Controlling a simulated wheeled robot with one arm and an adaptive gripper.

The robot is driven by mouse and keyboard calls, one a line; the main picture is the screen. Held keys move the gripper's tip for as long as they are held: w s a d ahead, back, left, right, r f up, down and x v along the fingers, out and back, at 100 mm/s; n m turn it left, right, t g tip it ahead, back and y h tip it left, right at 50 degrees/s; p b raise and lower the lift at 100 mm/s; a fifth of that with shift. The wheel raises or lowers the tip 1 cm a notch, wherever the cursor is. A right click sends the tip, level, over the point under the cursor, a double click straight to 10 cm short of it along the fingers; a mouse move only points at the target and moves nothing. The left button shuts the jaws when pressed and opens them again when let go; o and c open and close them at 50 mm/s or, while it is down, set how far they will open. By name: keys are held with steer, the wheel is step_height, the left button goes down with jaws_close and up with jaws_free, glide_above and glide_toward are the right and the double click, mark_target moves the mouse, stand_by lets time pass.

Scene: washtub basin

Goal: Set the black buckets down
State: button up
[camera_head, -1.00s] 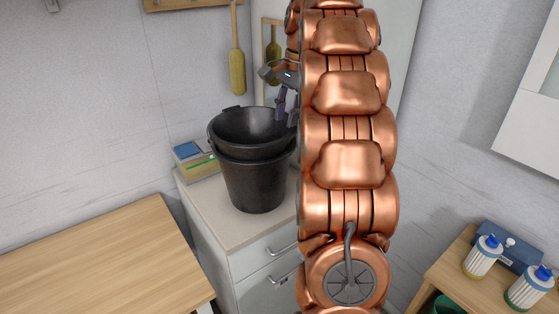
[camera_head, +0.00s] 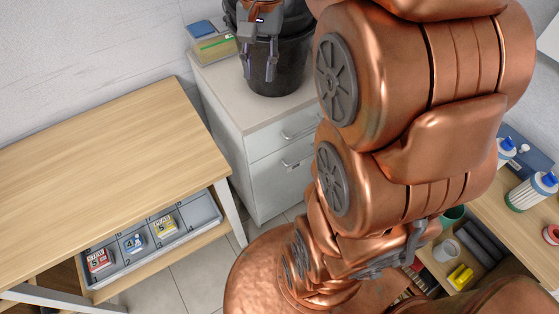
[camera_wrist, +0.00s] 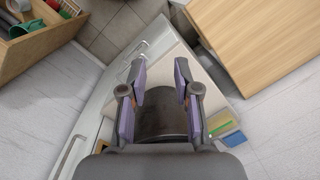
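The black buckets (camera_head: 292,72) stand upright on the white cabinet's pale top (camera_head: 235,92) in the head view. Their upper part is cut off by the picture's edge and partly hidden by my gripper and arm. My gripper (camera_head: 259,68) points down in front of the buckets, on the near left side. In the wrist view my gripper (camera_wrist: 161,75) has its two purple-padded fingers apart, with nothing visibly clamped between them. A dark bucket surface (camera_wrist: 162,122) shows beyond and between the fingers. Whether a finger touches it, I cannot tell.
A wooden table (camera_head: 110,170) with an open drawer (camera_head: 200,208) stands left of the cabinet. A blue-and-green sponge pack (camera_head: 213,45) lies left of the buckets. A wooden shelf unit (camera_head: 500,225) with bottles is at right. My arm covers much of the middle.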

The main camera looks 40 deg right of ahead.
steer(key=s+a+f+n, duration=0.4)
steer(key=s+f, duration=0.1)
steer(key=s, duration=0.4)
steer(key=s+a+f+n+g+h, duration=0.1)
steer(key=s+a+f+n, duration=0.3)
steer(key=s, duration=0.5)
step_height(320, 180, down, 3)
steer(key=shift+a+r+n, duration=0.2)
steer(key=shift+a+n, duration=0.2)
steer(key=shift+a, duration=0.05)
steer(key=shift+s, duration=0.1)
